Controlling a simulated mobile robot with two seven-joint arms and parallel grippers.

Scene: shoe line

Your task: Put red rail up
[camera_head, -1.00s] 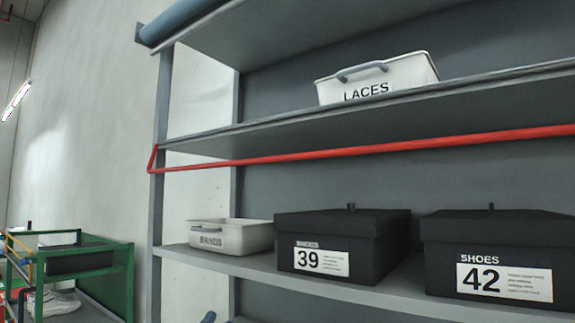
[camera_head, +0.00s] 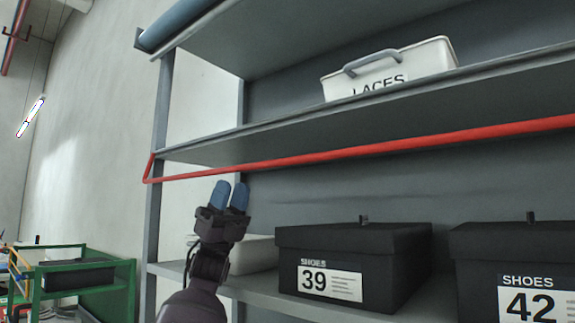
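The red rail (camera_head: 350,152) runs across the front of the shelf rack, just below the edge of the upper shelf. Its bent left end meets the left post. My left gripper (camera_head: 231,190) points up below the rail, near its left part. Its two blue fingertips are slightly apart with nothing visible between them. Its tips show just under the rail; I cannot tell whether they touch it. My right gripper is not in view.
A white LACES bin (camera_head: 390,70) sits on the upper shelf (camera_head: 300,140). Black shoe boxes marked 39 (camera_head: 355,262) and 42 (camera_head: 515,270) stand on the lower shelf, beside a white bin (camera_head: 255,255) partly behind my gripper. A green cart (camera_head: 125,285) stands at left.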

